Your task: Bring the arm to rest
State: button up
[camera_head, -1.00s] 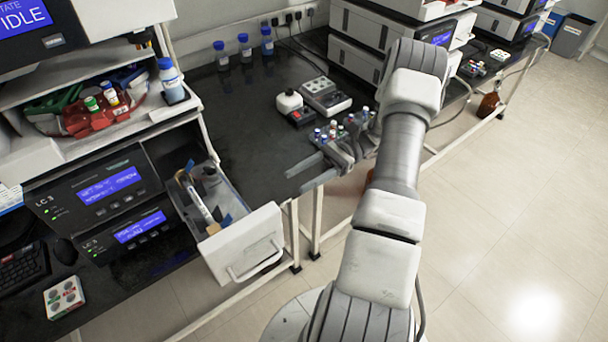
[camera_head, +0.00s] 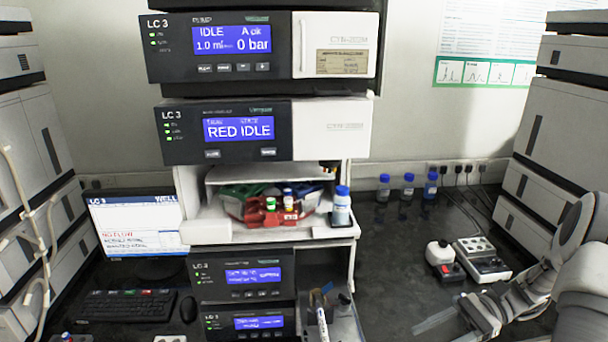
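My arm (camera_head: 580,290) comes in at the lower right of the head view and is partly cut off by the frame edge. My gripper (camera_head: 440,328) is low over the dark bench, its fingers pointing left. The two fingers are apart with nothing seen between them, so it looks open and empty. The lower finger is partly cut off by the bottom edge.
The instrument stack (camera_head: 265,132) stands centre, with a red holder of vials (camera_head: 272,208) and a blue-capped bottle (camera_head: 341,207) on its shelf. An open drawer (camera_head: 343,322) sits below.

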jog(key=s+a+r+n+t+h, duration=0.4)
jog(key=r+n+h, duration=0.3)
jog(key=r, duration=0.2)
jog(key=s+a+r+n+t+h, duration=0.5)
jog(key=s+a+r+n+h, duration=0.2)
jog(key=r, duration=0.2)
jog(key=shift+s+a+n+h, duration=0.15)
jog(key=shift+a+n+h, duration=0.15)
jog(key=shift+n+h, duration=0.1)
jog(key=shift+f, duration=0.1)
dwell(0.5)
